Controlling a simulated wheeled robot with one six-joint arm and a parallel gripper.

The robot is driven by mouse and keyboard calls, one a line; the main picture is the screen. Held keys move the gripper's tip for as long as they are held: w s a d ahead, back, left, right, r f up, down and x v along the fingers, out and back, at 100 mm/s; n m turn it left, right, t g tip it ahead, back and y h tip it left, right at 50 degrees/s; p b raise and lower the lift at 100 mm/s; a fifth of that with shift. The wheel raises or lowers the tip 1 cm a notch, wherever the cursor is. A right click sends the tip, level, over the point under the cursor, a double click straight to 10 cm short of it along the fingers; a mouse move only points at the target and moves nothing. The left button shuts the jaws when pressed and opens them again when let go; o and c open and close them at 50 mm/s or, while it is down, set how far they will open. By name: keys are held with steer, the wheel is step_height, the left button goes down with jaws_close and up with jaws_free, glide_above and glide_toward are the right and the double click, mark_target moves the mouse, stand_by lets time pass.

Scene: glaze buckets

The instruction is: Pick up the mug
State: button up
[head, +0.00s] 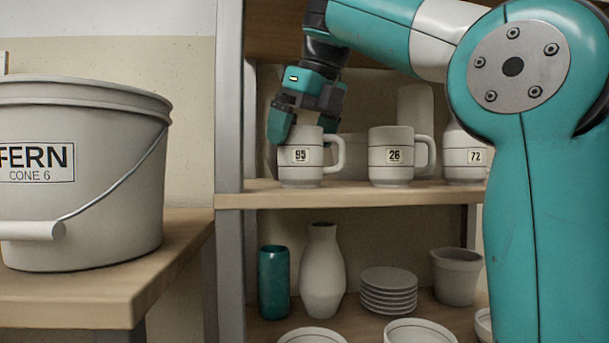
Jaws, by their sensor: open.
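Several white mugs with number labels stand upright on the upper shelf (350,196) in the head view. The mug labelled 95 (300,173) is at the left, with its handle to the right. The mug labelled 26 (391,172) is in the middle. The mug labelled 72 (462,168) is at the right, partly hidden by my arm. My gripper (304,128) is open and points down at the rim of mug 95. One finger is at the rim's left side, the other behind its right side. I cannot tell whether the fingers touch it.
A bucket labelled FERN (85,190) stands on a wooden table (75,305) at the left. The lower shelf holds a teal cylinder (274,282), a white vase (322,272), stacked plates (388,292) and a pot (457,276). A grey post (229,150) stands close left of my gripper.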

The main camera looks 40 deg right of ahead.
steer(key=c, duration=1.1)
steer(key=shift+r, duration=0.15)
